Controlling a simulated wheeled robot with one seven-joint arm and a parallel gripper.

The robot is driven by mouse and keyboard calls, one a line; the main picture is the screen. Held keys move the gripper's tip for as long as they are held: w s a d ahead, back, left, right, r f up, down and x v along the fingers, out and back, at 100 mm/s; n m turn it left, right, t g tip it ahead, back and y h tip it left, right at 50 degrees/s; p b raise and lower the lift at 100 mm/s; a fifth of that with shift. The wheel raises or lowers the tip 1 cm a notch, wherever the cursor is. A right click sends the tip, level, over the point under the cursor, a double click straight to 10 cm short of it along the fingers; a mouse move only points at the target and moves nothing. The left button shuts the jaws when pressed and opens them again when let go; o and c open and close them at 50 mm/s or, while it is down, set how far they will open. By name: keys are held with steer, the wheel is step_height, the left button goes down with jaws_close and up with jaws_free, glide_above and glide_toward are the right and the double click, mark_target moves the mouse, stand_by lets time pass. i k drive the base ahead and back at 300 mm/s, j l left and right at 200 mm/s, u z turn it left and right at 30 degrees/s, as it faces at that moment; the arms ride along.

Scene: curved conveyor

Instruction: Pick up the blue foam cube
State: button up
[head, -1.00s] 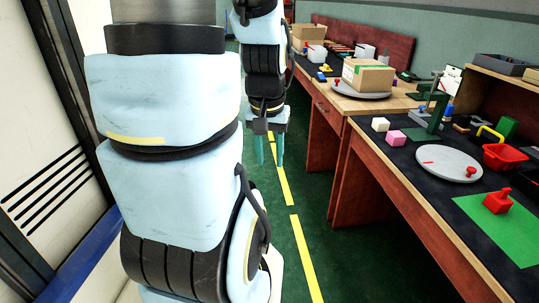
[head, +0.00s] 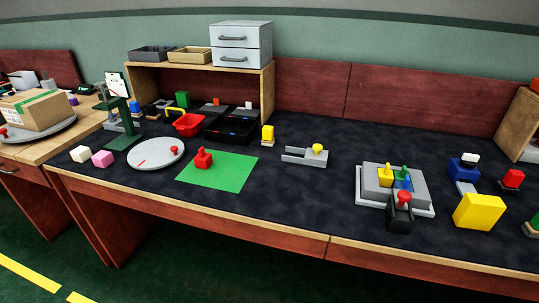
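I cannot tell for sure which thing is the blue foam cube. A larger dark blue block (head: 461,169) with a white piece on top sits at the right of the worktop. My gripper is not in view now.
The dark worktop (head: 290,205) holds a grey turntable (head: 140,154), a green mat (head: 235,173), a red bin (head: 188,125), a grey fixture (head: 367,197) and a yellow block (head: 478,211). A wooden shelf (head: 198,68) stands behind. The middle front is mostly clear.

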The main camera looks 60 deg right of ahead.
mark_target(406, 185)
steer(key=k+l, duration=0.15)
steer(key=l, duration=0.2)
steer(key=k+l, duration=0.15)
steer(key=l, duration=0.2)
steer(key=k+l, duration=0.2)
steer(key=l, duration=0.15)
steer(key=k+l+z, duration=0.1)
steer(key=l, duration=0.25)
steer(key=k+l, duration=0.2)
steer(key=l, duration=0.15)
